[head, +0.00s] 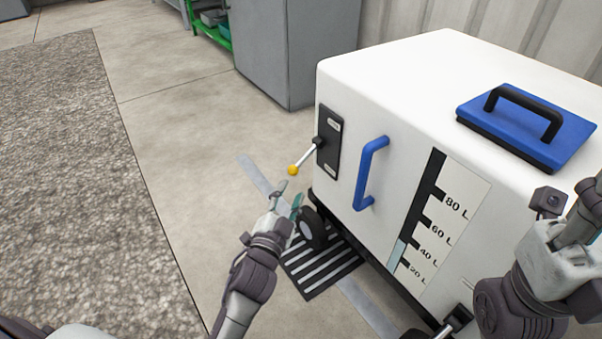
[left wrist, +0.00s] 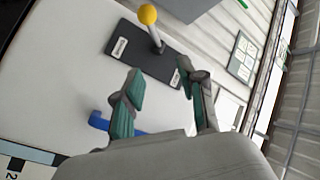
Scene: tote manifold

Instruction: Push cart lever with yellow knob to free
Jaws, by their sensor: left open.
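The lever is a thin silver rod with a yellow knob (head: 292,170). It sticks out from a black plate (head: 329,145) on the white cart (head: 400,75) and slants down to the left in the head view. In the left wrist view the knob (left wrist: 147,14) stands beyond my fingertips and the plate (left wrist: 140,56) lies behind it, with pale labels at both ends that are too small to read. My left gripper (head: 288,196) is open and empty, just below the knob and apart from it; its fingers also show in the left wrist view (left wrist: 160,72).
A blue handle (head: 370,173) is right of the lever plate. A grey cabinet (head: 300,50) stands behind. Part of my right arm is at the right edge. The floor left of the cart is clear.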

